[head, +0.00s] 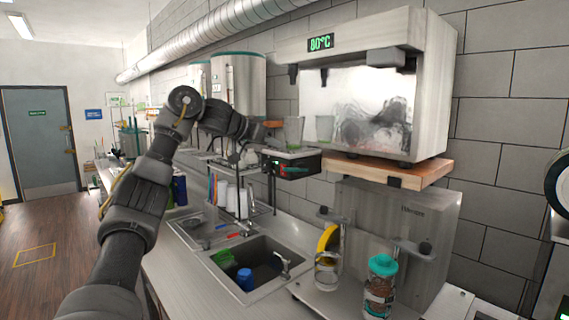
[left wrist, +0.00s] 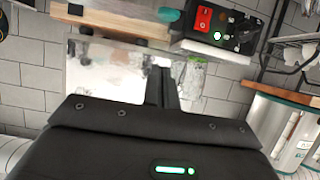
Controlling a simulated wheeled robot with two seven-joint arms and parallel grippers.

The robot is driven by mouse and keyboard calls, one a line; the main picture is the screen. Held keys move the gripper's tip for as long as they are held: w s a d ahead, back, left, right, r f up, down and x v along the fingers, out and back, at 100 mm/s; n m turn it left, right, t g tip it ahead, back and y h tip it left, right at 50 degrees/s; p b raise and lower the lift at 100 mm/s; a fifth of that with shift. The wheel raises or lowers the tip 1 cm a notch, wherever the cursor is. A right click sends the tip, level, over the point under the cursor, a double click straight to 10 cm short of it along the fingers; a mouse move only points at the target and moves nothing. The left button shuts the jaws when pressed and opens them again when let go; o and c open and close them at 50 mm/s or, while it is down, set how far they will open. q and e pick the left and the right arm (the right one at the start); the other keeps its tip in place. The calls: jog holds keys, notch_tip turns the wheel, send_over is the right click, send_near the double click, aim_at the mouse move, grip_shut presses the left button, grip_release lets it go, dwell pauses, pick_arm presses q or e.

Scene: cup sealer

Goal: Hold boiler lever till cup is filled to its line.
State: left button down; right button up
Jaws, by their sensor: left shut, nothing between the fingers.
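The steel boiler (head: 432,85) with an "80°C" display stands on a wooden shelf against the wall. Dark tap parts (head: 292,72) hang under its front; which one is the lever is unclear. A clear cup (head: 293,130) stands upright on a small platform below them. Its fill level and line are too small to tell. The cup also shows inverted in the left wrist view (left wrist: 193,80), just right of the fingers. My left gripper (head: 262,129) is shut and empty beside the cup, its tips hard to make out. My right gripper is not in view.
A black unit (head: 294,166) with a red panel is under the cup platform. The wooden shelf (head: 400,174) juts out beside it. Below are a sink (head: 262,262) with cups and a teal-lidded jar (head: 381,285). Steel tanks (head: 238,85) stand behind my left forearm.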

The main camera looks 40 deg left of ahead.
pick_arm(q)
jog(key=p, duration=0.3)
send_over(296, 170)
jog(key=s+a, duration=0.2)
jog(key=s, duration=0.1)
jog(key=shift+w+f, duration=0.25)
jog(key=shift+f, duration=0.8)
notch_tip(296, 170, down, 3)
jog(key=shift+s+f, duration=0.1)
jog(key=shift+f, duration=0.05)
jog(key=shift+s+a+f, duration=0.1)
jog(key=shift+s+f, duration=0.1)
jog(key=shift+f, duration=0.4)
jog(key=shift+w, duration=0.15)
